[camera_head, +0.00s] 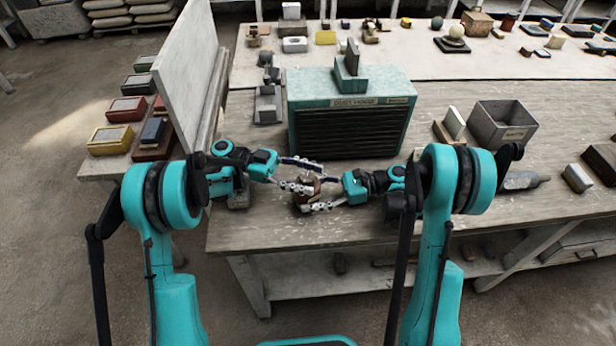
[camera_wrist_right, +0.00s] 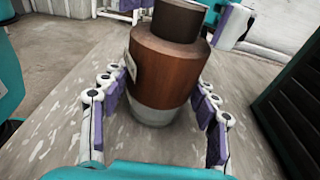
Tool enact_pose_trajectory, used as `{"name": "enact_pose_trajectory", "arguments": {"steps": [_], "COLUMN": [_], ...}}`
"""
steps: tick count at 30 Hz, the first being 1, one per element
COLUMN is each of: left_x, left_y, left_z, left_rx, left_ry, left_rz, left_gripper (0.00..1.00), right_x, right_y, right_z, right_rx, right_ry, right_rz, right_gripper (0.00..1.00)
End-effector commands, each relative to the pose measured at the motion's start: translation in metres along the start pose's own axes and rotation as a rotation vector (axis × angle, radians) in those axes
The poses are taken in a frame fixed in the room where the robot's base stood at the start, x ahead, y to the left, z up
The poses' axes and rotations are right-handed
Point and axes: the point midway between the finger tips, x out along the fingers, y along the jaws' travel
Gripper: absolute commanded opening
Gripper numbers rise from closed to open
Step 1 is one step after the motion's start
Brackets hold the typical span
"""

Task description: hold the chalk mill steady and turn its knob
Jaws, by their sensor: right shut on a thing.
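The chalk mill (camera_head: 305,197) stands upright on the worktable, in front of the teal dust hood; the grippers partly cover it in the head view. The right wrist view shows its brown wooden body (camera_wrist_right: 163,72), grey base (camera_wrist_right: 152,114) and dark knob (camera_wrist_right: 178,20) on top. My right gripper (camera_wrist_right: 160,86) is shut on the mill's body, one finger on each side. My left gripper (camera_head: 318,179) comes in from the left at knob height. It is open, its fingers on both sides of the knob, with a gap showing on one side.
The teal dust hood (camera_head: 352,130) with dark slats stands close behind the mill. A grey open bin (camera_head: 502,128) is to the right. A pale upright panel (camera_head: 187,75) stands at the table's left edge. The tabletop (camera_head: 265,232) in front of the mill is clear.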

Motion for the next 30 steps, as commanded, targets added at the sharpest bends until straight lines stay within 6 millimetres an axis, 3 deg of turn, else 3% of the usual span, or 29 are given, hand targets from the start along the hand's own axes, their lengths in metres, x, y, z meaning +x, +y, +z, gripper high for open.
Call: {"name": "enact_pose_trajectory", "arguments": {"steps": [7, 15, 21, 30], "left_x": [0.0, 0.0, 0.0, 0.0], "left_y": [0.0, 0.0, 0.0, 0.0], "left_z": [-0.014, -0.067, -0.093, -0.1], "left_rx": [0.0, 0.0, 0.0, 0.0], "left_ry": [0.001, 0.0, 0.0, 0.0], "left_rz": [0.0, 0.0, 0.0, 0.0], "left_gripper": [0.55, 0.55, 0.55, 0.55], "right_x": [-0.001, -0.001, -0.001, -0.001], "right_y": [0.0, -0.001, 0.0, 0.0], "right_z": [0.0, 0.0, 0.0, 0.0], "right_rx": [0.0, 0.0, 0.0, 0.0], "right_ry": [0.0, 0.001, 0.0, 0.0], "right_rz": [-0.001, -0.002, -0.002, -0.002], "right_gripper": [0.26, 0.26, 0.26, 0.26]}}
